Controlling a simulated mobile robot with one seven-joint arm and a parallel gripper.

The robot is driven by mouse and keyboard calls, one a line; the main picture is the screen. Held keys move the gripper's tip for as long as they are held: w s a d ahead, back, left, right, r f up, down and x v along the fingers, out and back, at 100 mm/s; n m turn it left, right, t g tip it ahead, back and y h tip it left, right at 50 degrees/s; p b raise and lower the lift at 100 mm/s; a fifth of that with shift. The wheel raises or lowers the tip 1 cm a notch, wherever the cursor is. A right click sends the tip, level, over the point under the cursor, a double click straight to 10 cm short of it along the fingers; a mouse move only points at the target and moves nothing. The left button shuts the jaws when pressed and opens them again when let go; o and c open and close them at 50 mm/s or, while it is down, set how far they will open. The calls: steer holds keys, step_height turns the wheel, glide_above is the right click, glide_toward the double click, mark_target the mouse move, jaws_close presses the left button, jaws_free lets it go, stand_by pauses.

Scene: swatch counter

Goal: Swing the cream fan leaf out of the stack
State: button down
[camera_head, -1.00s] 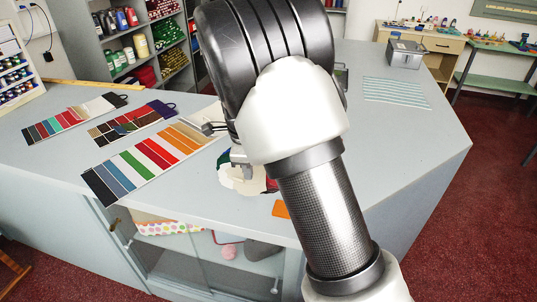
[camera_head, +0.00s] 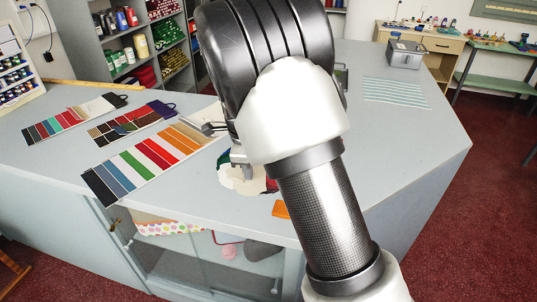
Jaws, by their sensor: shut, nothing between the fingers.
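The cream fan leaf (camera_head: 235,182) lies on the counter, its scalloped edge showing at the left below my gripper. Parts of a green leaf (camera_head: 223,158) and a red leaf (camera_head: 271,184) of the same stack show beside it. My arm hides the rest of the stack. My gripper (camera_head: 240,172) is shut with nothing in it, with its tip at or just above the cream leaf. I cannot tell whether it touches the leaf.
Colour swatch cards (camera_head: 145,160) lie left of the stack on the grey counter (camera_head: 400,175). An orange piece (camera_head: 281,209) lies near the front edge, partly behind my arm. A grey metal box (camera_head: 405,53) and a striped sheet (camera_head: 395,92) are at the back right. The counter's right side is clear.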

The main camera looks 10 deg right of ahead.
mark_target(241, 180)
steer(key=shift+f, duration=0.15)
stand_by(0.8)
steer(key=shift+f+b, duration=0.65)
steer(key=shift+f, duration=0.5)
steer(key=shift+w+a+r+m+p, duration=0.15)
steer(key=shift+a+r+m+p, duration=0.15)
steer(key=shift+a+p, duration=0.35)
steer(key=shift+w+a+f+m+p, duration=0.25)
steer(key=shift+a+m+p, duration=0.25)
steer(key=shift+m+p, duration=0.25)
